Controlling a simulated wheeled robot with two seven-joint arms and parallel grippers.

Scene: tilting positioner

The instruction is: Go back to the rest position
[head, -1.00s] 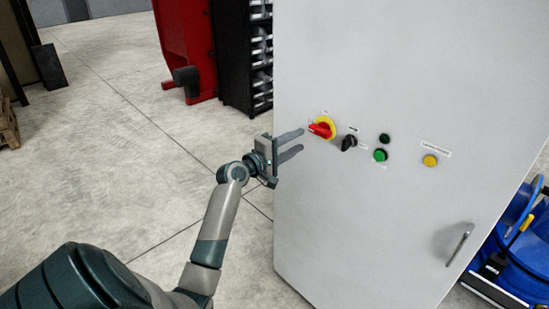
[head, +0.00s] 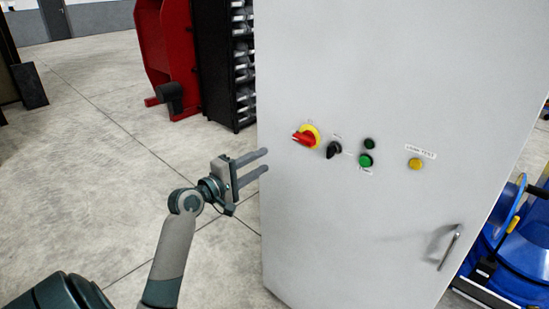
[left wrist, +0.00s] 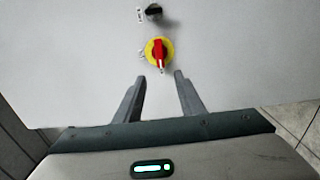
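My left gripper (head: 266,161) is open and empty in front of the grey cabinet (head: 400,60). It is below and left of the red rotary switch on its yellow plate (head: 307,136), apart from it. In the left wrist view the two fingers of my left gripper (left wrist: 162,88) stand apart with nothing between them. The red switch (left wrist: 158,52) shows just beyond the fingertips there. My right gripper is in neither view.
The cabinet also carries a black selector (head: 334,150), a green button (head: 366,160), a yellow button (head: 415,164) and a door handle (head: 449,248). A black rack (head: 222,60) and a red machine (head: 165,45) stand behind at left. Bare floor (head: 90,170) lies left of the cabinet.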

